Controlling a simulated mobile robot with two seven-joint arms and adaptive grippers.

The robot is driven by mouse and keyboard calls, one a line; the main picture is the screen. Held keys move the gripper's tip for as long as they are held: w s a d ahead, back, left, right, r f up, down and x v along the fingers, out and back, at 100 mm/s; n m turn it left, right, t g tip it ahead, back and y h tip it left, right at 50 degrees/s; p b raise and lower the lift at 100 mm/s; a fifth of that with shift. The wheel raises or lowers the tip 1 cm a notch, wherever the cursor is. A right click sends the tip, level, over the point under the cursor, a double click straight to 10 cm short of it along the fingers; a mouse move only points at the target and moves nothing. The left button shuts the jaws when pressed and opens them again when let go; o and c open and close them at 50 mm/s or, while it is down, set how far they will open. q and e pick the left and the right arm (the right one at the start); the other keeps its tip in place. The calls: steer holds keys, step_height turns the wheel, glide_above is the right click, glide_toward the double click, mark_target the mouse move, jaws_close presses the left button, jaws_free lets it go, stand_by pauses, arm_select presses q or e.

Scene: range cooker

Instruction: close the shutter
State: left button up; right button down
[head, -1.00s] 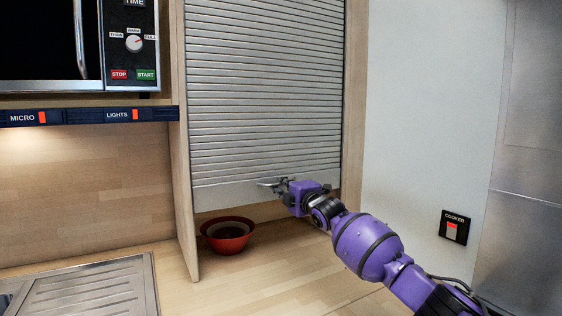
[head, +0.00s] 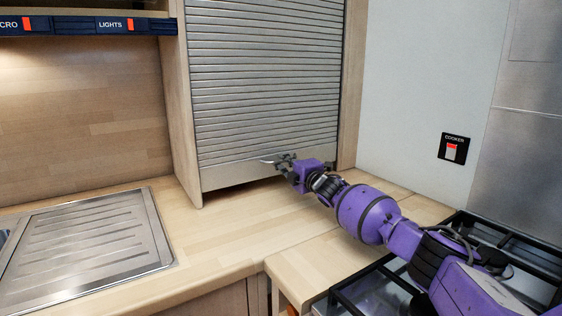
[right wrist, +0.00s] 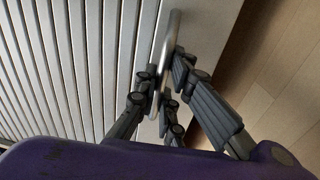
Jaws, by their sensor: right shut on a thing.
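The grey slatted roller shutter (head: 264,85) hangs in its wooden frame and covers nearly all of the opening. Its bottom edge is just above the worktop, with a thin dark gap under it. My right gripper (head: 278,162) is at the handle on the shutter's bottom strip. In the right wrist view, the right gripper (right wrist: 167,100) is shut on the metal bar handle (right wrist: 170,45), with fingers on both sides of it. The slats also show there (right wrist: 80,60). My left gripper is not in view.
The wooden worktop (head: 225,232) below the shutter is clear. A steel sink drainer (head: 90,245) lies at the left. A hob with black grates (head: 500,240) is at the lower right under my arm. A cooker switch (head: 454,148) is on the right wall.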

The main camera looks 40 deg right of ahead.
mark_target(278, 128)
steer(key=shift+f, duration=0.1)
steer(key=c, duration=1.8)
jaws_free()
steer(key=shift+s, duration=0.1)
steer(key=shift+c, duration=0.2)
steer(key=shift+r, duration=0.25)
step_height(278, 128, up, 10)
